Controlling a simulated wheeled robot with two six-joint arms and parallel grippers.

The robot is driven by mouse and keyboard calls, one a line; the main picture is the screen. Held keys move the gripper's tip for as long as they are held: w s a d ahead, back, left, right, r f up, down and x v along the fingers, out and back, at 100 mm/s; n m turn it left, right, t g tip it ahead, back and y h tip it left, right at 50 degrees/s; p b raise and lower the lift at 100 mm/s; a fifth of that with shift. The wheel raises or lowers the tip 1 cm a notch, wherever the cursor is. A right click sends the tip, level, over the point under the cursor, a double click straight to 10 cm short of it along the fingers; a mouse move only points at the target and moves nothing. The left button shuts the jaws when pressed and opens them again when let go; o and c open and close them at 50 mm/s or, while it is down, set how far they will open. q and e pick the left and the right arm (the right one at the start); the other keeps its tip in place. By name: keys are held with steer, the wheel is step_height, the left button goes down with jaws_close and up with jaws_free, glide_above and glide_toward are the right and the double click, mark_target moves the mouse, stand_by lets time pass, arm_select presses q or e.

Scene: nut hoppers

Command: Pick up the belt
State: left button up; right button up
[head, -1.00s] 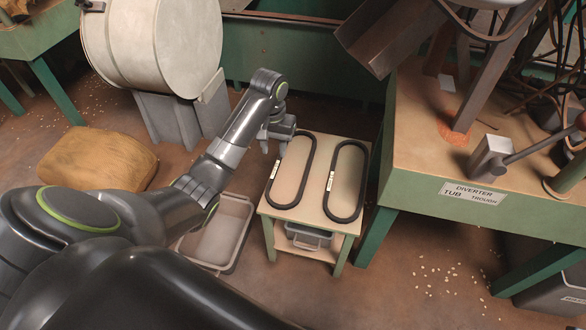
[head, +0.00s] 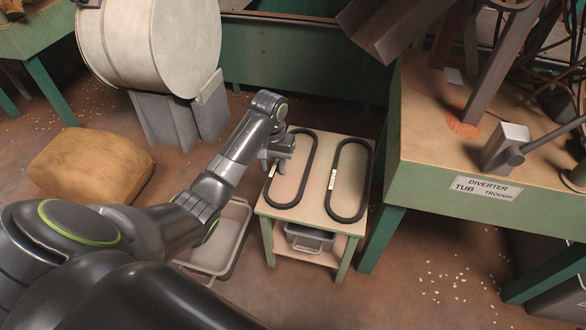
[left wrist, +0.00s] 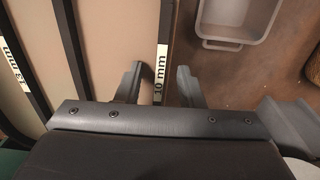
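Two black oval belts lie side by side on a small wooden table (head: 318,215). The left belt (head: 312,160) has a white label on its left strand, which reads 10 mm in the left wrist view (left wrist: 162,75). The right belt (head: 366,180) also has a label on its left strand; it shows at the left of the wrist view (left wrist: 17,60), its number hard to read. My left gripper (head: 270,166) is open at the left strand of the left belt. In the wrist view its fingers (left wrist: 158,84) stand either side of that labelled strand. My right gripper is not in view.
A grey tub (head: 246,228) stands on the floor left of the table, and a grey bin (head: 308,238) sits on its lower shelf. A green bench with a diverter sign (head: 482,188) is close on the right. A sack (head: 90,168) lies left.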

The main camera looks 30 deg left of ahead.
arm_select(q)
jaws_close()
stand_by(0.3)
